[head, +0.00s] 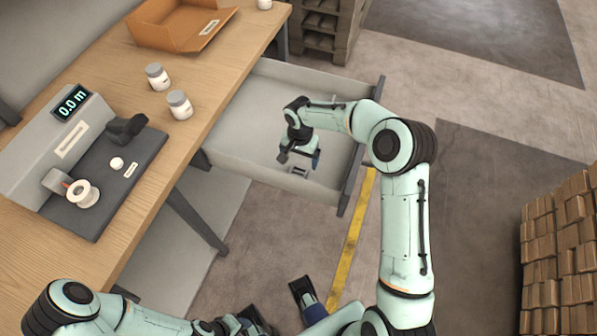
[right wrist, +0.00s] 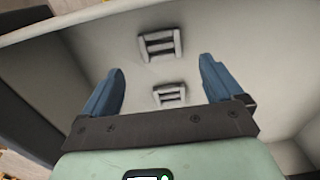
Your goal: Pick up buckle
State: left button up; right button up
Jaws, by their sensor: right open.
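A small grey buckle (head: 300,171) lies on the floor of the open drawer (head: 242,130), near its front. In the right wrist view two grey barred, buckle-like pieces show, one farther up (right wrist: 160,45) and one lower (right wrist: 170,94), between my blue fingers. I cannot tell which of them the head view shows. My right gripper (head: 299,158) is over the drawer, pointing down, open and empty; it also shows in the right wrist view (right wrist: 161,68). It appears apart from the pieces. My left arm is low in the head view; its gripper's opening is unclear.
The wooden table (head: 215,72) stands left of the drawer. Stacked boxes (head: 560,250) stand at right. The drawer walls surround my right gripper.

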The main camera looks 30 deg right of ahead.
aim_at(299, 170)
jog(key=shift+w+f, duration=0.1)
jog(key=shift+f, duration=2.95)
jog(key=c, duration=1.2)
